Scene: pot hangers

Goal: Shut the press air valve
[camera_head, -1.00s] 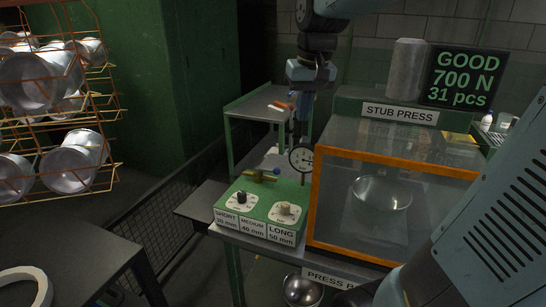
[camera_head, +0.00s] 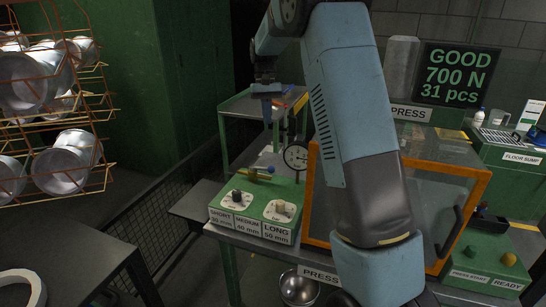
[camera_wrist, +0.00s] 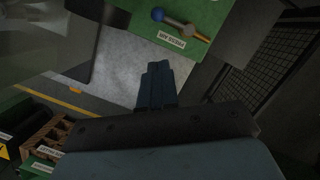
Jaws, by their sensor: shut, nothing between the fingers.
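The air valve (camera_head: 258,173) sits on top of the green control box (camera_head: 228,208) at the left of the press. It has a brass-coloured part at one end and a small blue ball at the other. It also shows in the wrist view (camera_wrist: 180,24), beside a white label. The lever lies roughly along the back of the box top. My gripper (camera_head: 267,122) points down above and behind the box, clear of the valve. In the wrist view its fingertips (camera_wrist: 158,66) are together and empty, apart from the valve.
A dial gauge (camera_head: 296,157) stands close to the right of the valve. The orange-framed press guard (camera_head: 477,208) is partly hidden by my arm. A wire rack of pots (camera_head: 65,165) stands at the left.

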